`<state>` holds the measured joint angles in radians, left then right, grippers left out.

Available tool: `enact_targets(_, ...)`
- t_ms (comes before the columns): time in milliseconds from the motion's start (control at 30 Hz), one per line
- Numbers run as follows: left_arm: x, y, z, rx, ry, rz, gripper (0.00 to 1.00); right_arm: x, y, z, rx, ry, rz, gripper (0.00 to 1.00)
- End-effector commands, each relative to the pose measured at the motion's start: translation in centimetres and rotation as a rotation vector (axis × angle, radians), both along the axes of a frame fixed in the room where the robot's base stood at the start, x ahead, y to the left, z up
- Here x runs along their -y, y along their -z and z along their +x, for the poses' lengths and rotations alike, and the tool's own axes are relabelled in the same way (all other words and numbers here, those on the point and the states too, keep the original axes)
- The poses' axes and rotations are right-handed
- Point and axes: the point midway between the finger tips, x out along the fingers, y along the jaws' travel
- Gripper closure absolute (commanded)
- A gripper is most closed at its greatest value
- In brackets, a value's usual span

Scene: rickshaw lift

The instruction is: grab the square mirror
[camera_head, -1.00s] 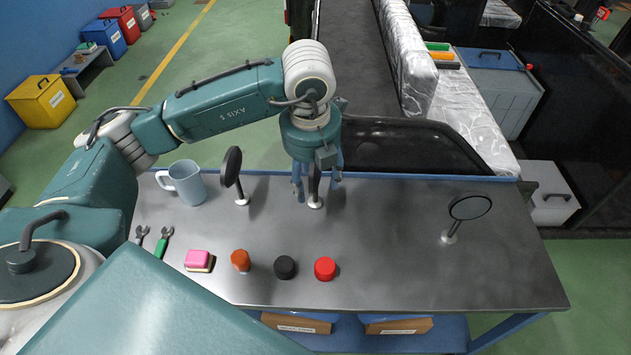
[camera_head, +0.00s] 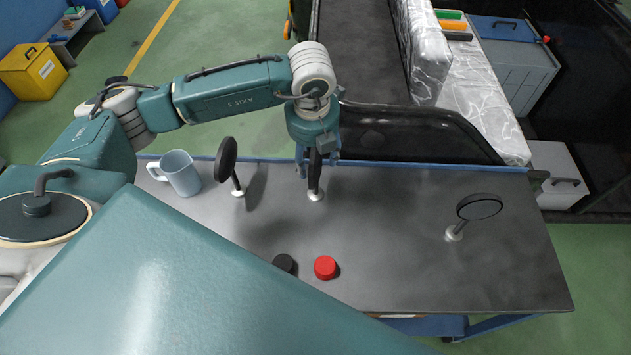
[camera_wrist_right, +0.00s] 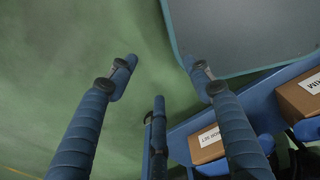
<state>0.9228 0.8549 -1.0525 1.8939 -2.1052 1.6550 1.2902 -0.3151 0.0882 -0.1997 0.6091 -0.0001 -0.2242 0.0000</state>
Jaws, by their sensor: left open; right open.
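Three small dark mirrors on white round bases stand on the table. The middle mirror (camera_head: 314,178) is seen nearly edge-on, so its shape is hard to tell; it may be the square one. My left gripper (camera_head: 318,167) is above it, open, with fingers on either side of its upper part. I cannot tell whether they touch it. A tilted round-looking mirror (camera_head: 226,160) stands to the left, and another round-looking one (camera_head: 479,207) at the right. My right gripper (camera_wrist_right: 160,66) is open and empty, beside the table's edge, over the floor in the right wrist view.
The grey table (camera_head: 400,240) is bare between the middle and right mirrors. A blue-grey mug (camera_head: 181,173) stands at its left. A red cap (camera_head: 325,267) and a black cap (camera_head: 284,263) lie near the front. Boxes (camera_wrist_right: 206,146) sit below the tabletop.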

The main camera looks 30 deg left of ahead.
Motion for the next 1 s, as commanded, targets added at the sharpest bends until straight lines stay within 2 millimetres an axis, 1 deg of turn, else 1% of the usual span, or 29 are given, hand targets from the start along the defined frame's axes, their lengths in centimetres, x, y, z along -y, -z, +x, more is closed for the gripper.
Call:
enact_targets(33, -0.2, 0.3, 0.0, -0.007, -0.001, 0.003, 0.45, 0.0, -1.0, 0.4, 0.006, 0.001, 0.0, 0.49)
enact_targets(100, -0.5, 1.3, 0.3, -0.006, -0.002, 0.002, 0.45, -0.1, -1.9, 1.2, 0.017, 0.001, 0.002, 0.49)
enact_targets(200, -0.5, 2.9, 0.6, -0.004, 0.0, 0.0, 0.45, -0.3, -2.3, 2.5, 0.037, 0.0, 0.005, 0.49)
enact_targets(300, -0.5, 3.8, 0.7, -0.003, 0.001, 0.0, 0.45, -0.6, -2.5, 3.2, 0.048, 0.002, 0.01, 0.49)
enact_targets(533, -0.6, 4.1, 0.8, -0.001, 0.001, 0.0, 0.45, -1.6, -2.3, 2.8, 0.041, 0.005, 0.02, 0.49)
enact_targets(567, -0.6, 4.1, 0.8, -0.001, 0.001, 0.0, 0.47, -1.6, -2.3, 2.6, 0.039, 0.006, 0.02, 0.49)
enact_targets(600, -0.6, 4.1, 0.8, -0.001, 0.001, 0.0, 0.55, -1.6, -2.3, 2.4, 0.036, 0.007, 0.02, 0.49)
enact_targets(667, -0.6, 4.1, 0.8, -0.001, 0.001, 0.0, 0.67, -1.6, -2.3, 2.2, 0.032, 0.006, 0.02, 0.49)
enact_targets(800, -0.6, 4.1, 0.8, -0.001, 0.001, 0.0, 0.95, -1.4, -2.3, 1.7, 0.025, 0.005, 0.017, 0.49)
enact_targets(833, -0.6, 4.1, 0.8, -0.001, 0.001, 0.0, 1.0, -1.4, -2.3, 1.7, 0.024, 0.005, 0.017, 0.49)
enact_targets(1000, -0.6, 4.0, 0.8, 0.0, 0.0, -0.001, 1.0, -1.0, -2.3, 1.7, 0.025, 0.003, 0.012, 0.49)
